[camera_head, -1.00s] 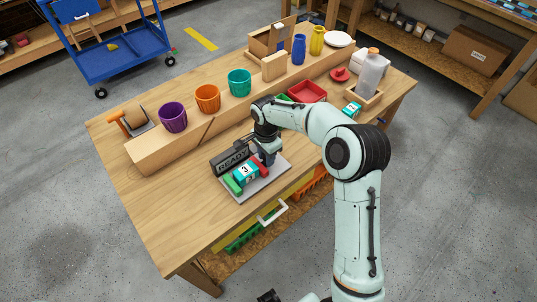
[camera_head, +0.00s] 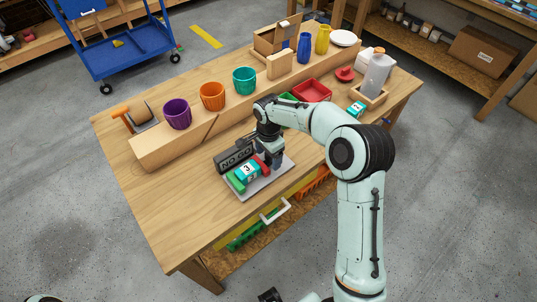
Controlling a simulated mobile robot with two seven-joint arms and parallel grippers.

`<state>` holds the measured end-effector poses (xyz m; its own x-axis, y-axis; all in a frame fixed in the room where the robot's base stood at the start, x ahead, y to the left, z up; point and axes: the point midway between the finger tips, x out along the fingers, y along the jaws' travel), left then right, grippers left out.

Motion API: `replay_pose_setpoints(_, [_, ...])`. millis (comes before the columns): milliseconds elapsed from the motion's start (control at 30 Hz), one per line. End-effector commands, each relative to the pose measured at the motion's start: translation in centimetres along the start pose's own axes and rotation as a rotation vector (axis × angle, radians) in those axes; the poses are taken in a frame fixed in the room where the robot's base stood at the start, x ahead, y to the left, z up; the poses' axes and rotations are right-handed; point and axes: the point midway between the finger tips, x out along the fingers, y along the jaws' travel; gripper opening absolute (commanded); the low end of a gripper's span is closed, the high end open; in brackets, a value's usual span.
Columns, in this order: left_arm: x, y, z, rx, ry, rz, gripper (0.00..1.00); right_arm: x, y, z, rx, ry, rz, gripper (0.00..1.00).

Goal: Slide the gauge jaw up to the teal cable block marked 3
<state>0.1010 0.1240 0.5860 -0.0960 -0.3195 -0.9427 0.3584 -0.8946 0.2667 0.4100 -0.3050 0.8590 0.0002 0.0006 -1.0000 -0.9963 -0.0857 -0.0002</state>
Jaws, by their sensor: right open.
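The gauge has a grey base plate (camera_head: 266,187) near the table's front edge, with a dark sign (camera_head: 236,156) behind it that reads "NO GO". A teal cable block (camera_head: 247,173) marked 3 lies on the plate. A green jaw piece (camera_head: 234,182) is against its left side. A red jaw (camera_head: 263,162) is on its right side, partly hidden by my right gripper; whether it touches the block is too small to tell. My right gripper (camera_head: 275,165) is open, pointing down at the red jaw.
A wooden ledge (camera_head: 165,152) behind the gauge bears purple (camera_head: 177,115), orange (camera_head: 212,97) and teal (camera_head: 244,81) cups. A red tray (camera_head: 312,91), another teal block (camera_head: 356,109) and a bottle (camera_head: 377,73) stand right. The table's left front is clear.

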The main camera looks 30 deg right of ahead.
Motion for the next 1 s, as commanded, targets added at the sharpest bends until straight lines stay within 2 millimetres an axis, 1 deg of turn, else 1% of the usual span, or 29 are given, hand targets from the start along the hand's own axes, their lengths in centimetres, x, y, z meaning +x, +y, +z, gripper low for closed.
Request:
replay_pose_setpoints(233, [0.0, 0.0, 0.0, 0.0, 0.0, 0.0, 0.43, -0.1, 0.0, 0.0, 0.0, 0.001, 0.0, 0.77])
replay_pose_setpoints(367, [-0.3, 0.1, -0.1, 0.001, 0.002, 0.001, 0.43, -0.6, 0.0, 0.0, 0.0, 0.001, -0.001, 0.77])
replay_pose_setpoints(1000, [-3.6, 1.6, -1.1, 0.007, 0.019, 0.007, 0.43, -5.7, -0.1, 0.0, 0.001, 0.001, -0.002, 0.77])
